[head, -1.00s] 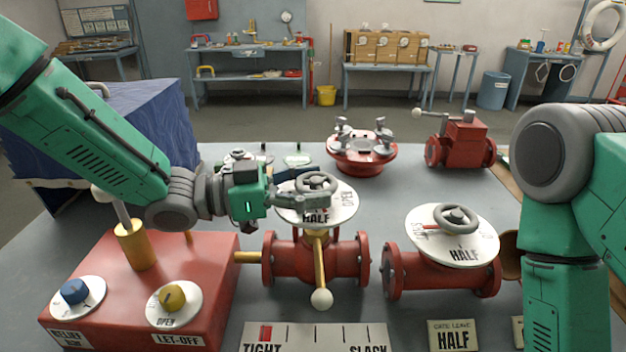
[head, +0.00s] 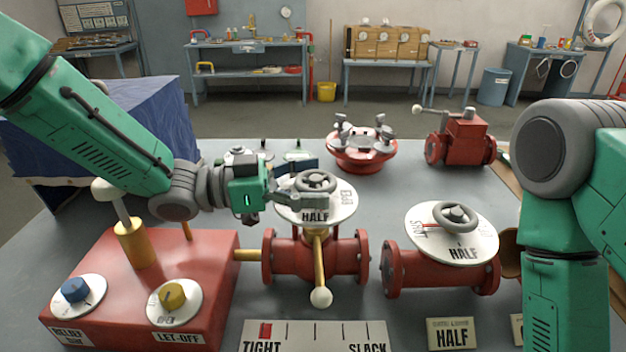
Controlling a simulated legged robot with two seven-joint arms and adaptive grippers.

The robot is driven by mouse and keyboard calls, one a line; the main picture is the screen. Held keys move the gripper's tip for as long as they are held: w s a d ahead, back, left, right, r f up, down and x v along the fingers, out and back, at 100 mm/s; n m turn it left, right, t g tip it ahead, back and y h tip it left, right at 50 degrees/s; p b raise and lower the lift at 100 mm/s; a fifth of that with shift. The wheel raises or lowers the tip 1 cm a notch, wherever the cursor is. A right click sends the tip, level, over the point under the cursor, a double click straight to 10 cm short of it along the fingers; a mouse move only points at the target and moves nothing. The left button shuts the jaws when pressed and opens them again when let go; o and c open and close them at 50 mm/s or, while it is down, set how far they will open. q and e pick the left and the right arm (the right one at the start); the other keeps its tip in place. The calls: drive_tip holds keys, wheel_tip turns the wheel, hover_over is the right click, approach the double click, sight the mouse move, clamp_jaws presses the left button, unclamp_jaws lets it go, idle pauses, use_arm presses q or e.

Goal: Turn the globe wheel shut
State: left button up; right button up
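The wheel (head: 316,182) is a grey handwheel above a white dial (head: 316,218) reading HALF in front and OPEN at its right. It tops the red middle valve (head: 290,262), which I take for the globe valve. My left gripper (head: 317,184) reaches in from the left. Its fingers are apart, one on the far side and one on the near side of the wheel. I cannot tell whether they touch it. The dial's left part is hidden. My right arm stands at the right, its gripper out of view.
A second red valve (head: 425,275) with a grey wheel (head: 455,216) stands to the right. A yellow lever with a white knob (head: 321,297) hangs at the middle valve's front. A red box (head: 215,262) with knobs stands left, below my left arm.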

sight(313, 177)
use_arm(q)
drive_tip(key=shift+r, duration=0.1)
wheel_tip(313, 177, up, 8)
drive_tip(key=shift+r, duration=0.1)
drive_tip(key=shift+w+r, duration=0.1)
drive_tip(key=shift+r, duration=0.65)
